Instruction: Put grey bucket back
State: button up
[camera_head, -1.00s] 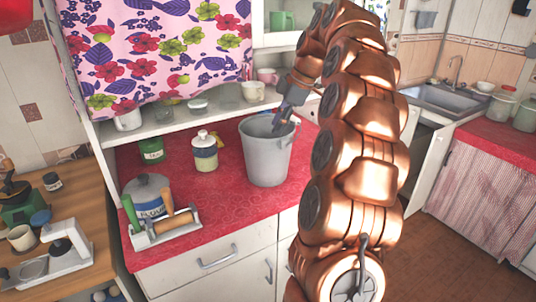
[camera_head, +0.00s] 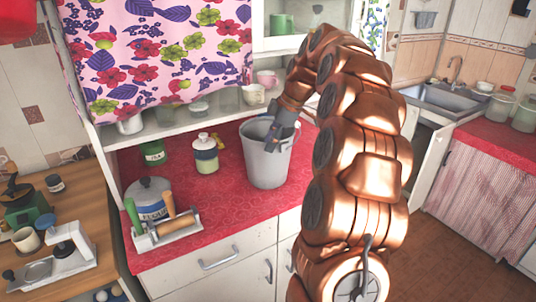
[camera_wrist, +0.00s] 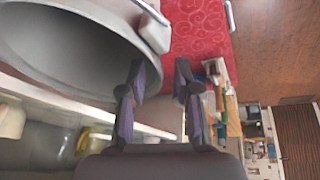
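The grey bucket (camera_head: 262,168) stands upright on the red counter, open side up. My gripper (camera_head: 273,138) is at the bucket's right rim, its fingers reaching down against the rim in the head view. In the wrist view the bucket (camera_wrist: 60,45) fills the upper left, with a pale lug (camera_wrist: 153,30) on its rim. There my gripper (camera_wrist: 160,75) has its fingers apart, the left one over the bucket and the right one over the red cloth. Nothing is clamped. My arm hides part of the counter on the right.
A shelf with cups (camera_head: 253,95) runs behind the bucket. A sink (camera_head: 440,97) is at the right.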

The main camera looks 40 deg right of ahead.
aim_at(267, 154)
jog(key=shift+p+x, duration=0.3)
jog(key=shift+x, duration=0.9)
grip_shut()
